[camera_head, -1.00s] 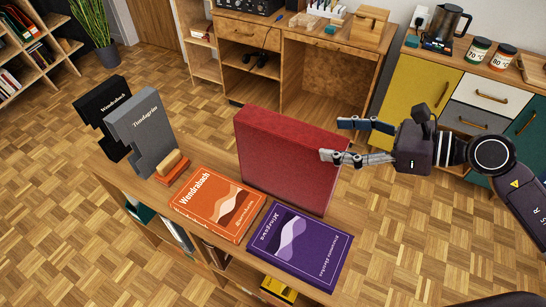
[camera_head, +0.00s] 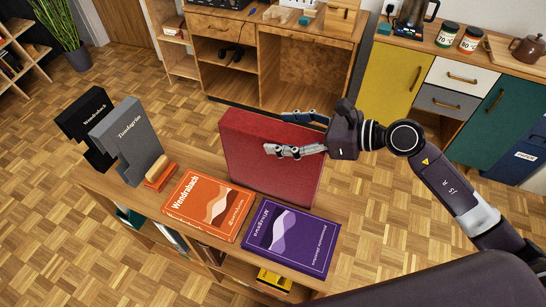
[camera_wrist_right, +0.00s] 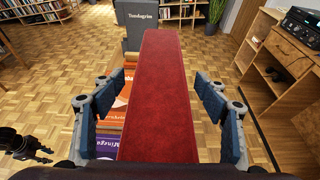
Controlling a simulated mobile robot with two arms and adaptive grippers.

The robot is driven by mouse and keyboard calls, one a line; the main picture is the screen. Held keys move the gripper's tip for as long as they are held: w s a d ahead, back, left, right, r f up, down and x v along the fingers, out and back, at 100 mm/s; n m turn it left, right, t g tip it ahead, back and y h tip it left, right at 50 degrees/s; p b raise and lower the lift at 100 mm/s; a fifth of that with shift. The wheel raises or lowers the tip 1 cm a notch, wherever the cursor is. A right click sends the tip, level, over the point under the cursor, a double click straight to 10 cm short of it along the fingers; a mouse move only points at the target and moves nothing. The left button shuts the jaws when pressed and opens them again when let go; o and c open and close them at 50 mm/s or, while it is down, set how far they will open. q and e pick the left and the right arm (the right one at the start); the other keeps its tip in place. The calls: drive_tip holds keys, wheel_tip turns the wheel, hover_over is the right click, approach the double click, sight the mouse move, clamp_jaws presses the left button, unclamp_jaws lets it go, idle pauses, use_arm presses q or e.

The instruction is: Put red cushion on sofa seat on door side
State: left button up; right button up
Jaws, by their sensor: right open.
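The red cushion (camera_head: 265,165) is a flat square block standing upright on the low wooden shelf unit. My right gripper (camera_head: 280,133) is open at the cushion's upper right end, one finger on its near side and the other behind it. In the right wrist view, the cushion (camera_wrist_right: 158,90) runs between the two open fingers, with a gap visible on each side. No sofa is in view. My left gripper does not show in the head view.
An orange book (camera_head: 210,205) and a purple book (camera_head: 290,238) lie in front of the cushion. Grey (camera_head: 127,140) and black (camera_head: 88,118) book-shaped pieces stand at the left end. A wooden desk (camera_head: 290,35) and coloured cabinets (camera_head: 410,75) stand behind, with clear floor between.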

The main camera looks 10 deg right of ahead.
drive_tip(key=shift+w+a+f, duration=0.1)
drive_tip(key=shift+a, duration=0.05)
clamp_jaws()
idle(0.5)
